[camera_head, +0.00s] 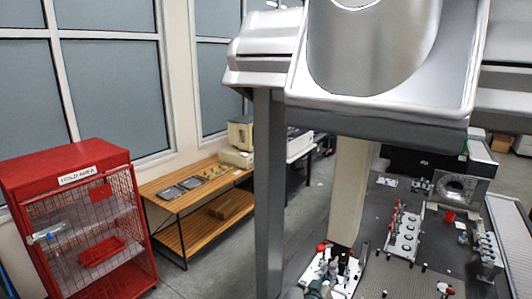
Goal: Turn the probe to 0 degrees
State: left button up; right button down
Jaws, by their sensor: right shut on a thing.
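The beige vertical column (352,190) of the measuring machine comes down right of the picture's middle. At its lower end is a small dark part, which looks like the probe (343,264). My right gripper (336,276) is low in the picture at this dark part and is shut on it. The gripper and probe are small and overlap, so the fingertips and the probe's angle cannot be made out. My left gripper is not in view.
A pale fixture plate (404,238) and a red cup (449,215) stand right on the dark machine table (385,275). A grey upright (270,190) stands left. A red hold cage (75,225) and wooden bench (183,197) are farther left.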

jog(key=shift+d+n, duration=0.15)
jog(key=shift+n, duration=0.55)
